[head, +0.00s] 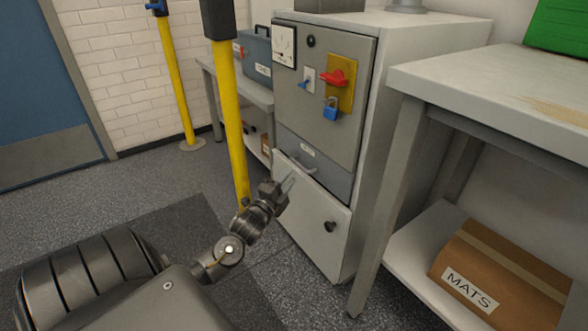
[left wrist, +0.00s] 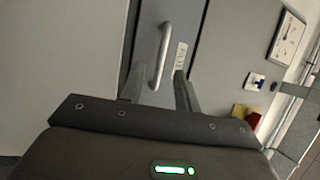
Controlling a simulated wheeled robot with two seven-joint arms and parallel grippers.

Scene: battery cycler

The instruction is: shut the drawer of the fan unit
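The fan unit (head: 320,110) is a grey cabinet at the centre of the head view. Its drawer front (head: 338,183) is a darker grey band below the upper panel, with a small label and a pale bar handle (head: 304,165). It looks about flush; I cannot tell whether it stands out slightly. My left gripper (head: 286,184) is just in front of the handle. In the left wrist view my left gripper (left wrist: 158,72) has its fingers apart, one on each side of the handle (left wrist: 163,52); contact is unclear. My right gripper is out of view.
A pale lower door (head: 310,215) with a dark knob is under the drawer. A yellow post (head: 231,120) stands close left of my left gripper. A workbench (head: 480,75) with a cardboard box (head: 500,270) on its lower shelf is at the right.

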